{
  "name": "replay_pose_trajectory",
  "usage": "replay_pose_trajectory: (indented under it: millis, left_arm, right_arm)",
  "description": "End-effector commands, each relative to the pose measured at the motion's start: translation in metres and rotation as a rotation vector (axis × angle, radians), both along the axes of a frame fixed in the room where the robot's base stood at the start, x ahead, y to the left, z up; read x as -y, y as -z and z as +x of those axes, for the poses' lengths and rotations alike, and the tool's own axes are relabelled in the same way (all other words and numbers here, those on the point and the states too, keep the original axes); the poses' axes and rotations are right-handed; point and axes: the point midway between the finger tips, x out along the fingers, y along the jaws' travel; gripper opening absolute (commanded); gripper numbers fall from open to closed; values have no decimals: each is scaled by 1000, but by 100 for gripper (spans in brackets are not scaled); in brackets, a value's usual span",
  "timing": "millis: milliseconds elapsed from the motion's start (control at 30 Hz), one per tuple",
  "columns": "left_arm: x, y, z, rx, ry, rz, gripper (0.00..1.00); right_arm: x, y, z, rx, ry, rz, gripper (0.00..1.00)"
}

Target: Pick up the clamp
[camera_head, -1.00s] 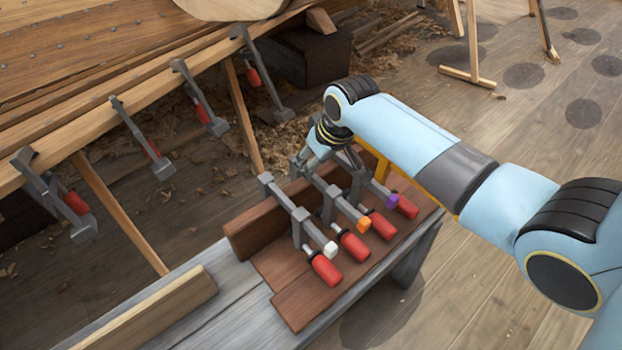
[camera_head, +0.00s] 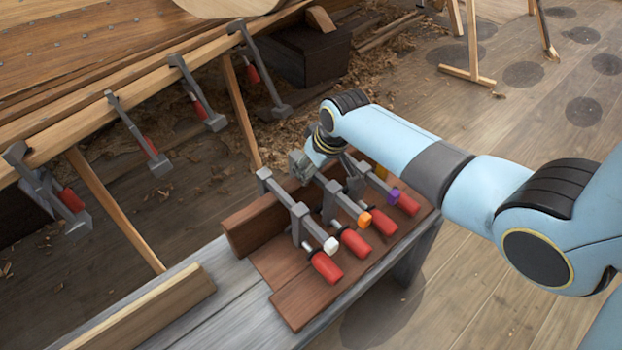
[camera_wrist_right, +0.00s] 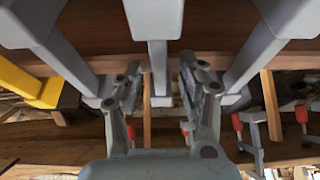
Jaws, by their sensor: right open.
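In the right wrist view the gripper (camera_wrist_right: 160,78) is open, with one finger on each side of the middle clamp's grey bar (camera_wrist_right: 157,55). I cannot tell whether they touch. My left gripper is not in view.
Several clamps (camera_head: 197,95) hang from the hull's plank at left. A yellow part (camera_head: 381,171) sits beside the purple-tipped clamp. Neighbouring clamps stand close on both sides. A wooden board (camera_head: 150,312) lies on the grey bench. Floor at right is open.

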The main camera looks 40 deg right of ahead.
Motion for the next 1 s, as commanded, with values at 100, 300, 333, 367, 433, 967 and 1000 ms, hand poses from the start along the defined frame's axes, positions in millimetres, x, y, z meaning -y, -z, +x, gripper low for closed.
replay_pose_trajectory:
  millis: [100,300,333,367,433,967,1000]
  left_arm:
    - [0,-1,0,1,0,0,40]
    - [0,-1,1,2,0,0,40]
    - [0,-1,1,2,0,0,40]
    - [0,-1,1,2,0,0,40]
    - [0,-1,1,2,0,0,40]
    - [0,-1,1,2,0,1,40]
    - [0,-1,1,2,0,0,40]
  right_arm:
    - [0,2,0,0,0,0,40]
    - [0,3,0,0,0,0,40]
    - [0,3,0,0,0,0,40]
    - [0,3,0,0,0,0,40]
    - [0,3,0,0,0,0,38]
    - [0,3,0,-1,0,0,0]
    - [0,3,0,-1,0,0,0]
